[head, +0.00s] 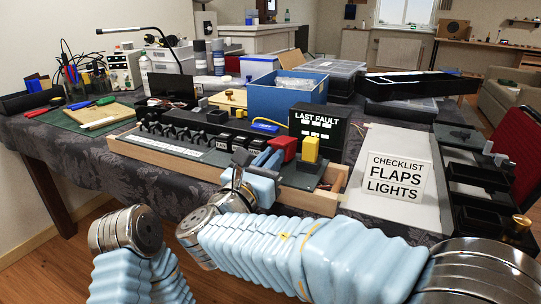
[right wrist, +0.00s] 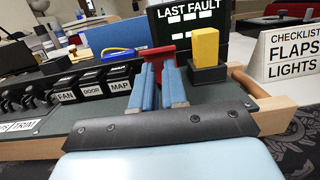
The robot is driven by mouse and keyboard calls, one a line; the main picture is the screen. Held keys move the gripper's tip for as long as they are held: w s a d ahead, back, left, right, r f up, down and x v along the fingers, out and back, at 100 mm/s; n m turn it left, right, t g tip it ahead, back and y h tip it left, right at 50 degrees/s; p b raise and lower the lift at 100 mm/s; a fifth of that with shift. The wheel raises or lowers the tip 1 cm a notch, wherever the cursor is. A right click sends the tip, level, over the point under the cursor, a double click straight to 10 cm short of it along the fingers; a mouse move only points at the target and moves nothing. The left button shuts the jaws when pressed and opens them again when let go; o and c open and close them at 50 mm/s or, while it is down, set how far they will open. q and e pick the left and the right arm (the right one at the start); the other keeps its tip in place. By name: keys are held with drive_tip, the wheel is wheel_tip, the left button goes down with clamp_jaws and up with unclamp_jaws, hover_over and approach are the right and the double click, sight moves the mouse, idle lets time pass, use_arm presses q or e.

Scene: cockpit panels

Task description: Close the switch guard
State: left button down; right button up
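The red switch guard (head: 284,148) stands raised on the dark panel, left of a yellow block (head: 310,149) on a black base. My right gripper (head: 268,158) is just in front of the guard, at its left. In the right wrist view the two blue fingers of the gripper (right wrist: 158,80) are a little apart. The red guard (right wrist: 154,52) shows beyond and between their tips; I cannot tell whether they touch it. The fingers hide its lower part. My left arm shows at the bottom left, but its gripper is out of view.
A row of black switches (head: 180,135) with labels lies left of the guard. A wooden rail (head: 200,170) edges the panel. Behind stand the LAST FAULT display (head: 316,122) and a blue bin (head: 280,98). A CHECKLIST card (head: 394,178) is at the right.

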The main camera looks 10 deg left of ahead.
drive_tip(key=o, duration=0.9)
drive_tip(key=shift+s+r, duration=0.1)
drive_tip(key=shift+r, duration=0.15)
drive_tip(key=shift+o, duration=0.2)
drive_tip(key=shift+a, duration=0.1)
drive_tip(key=v, duration=1.3)
drive_tip(key=shift+s, duration=0.4)
drive_tip(key=shift+a, duration=0.1)
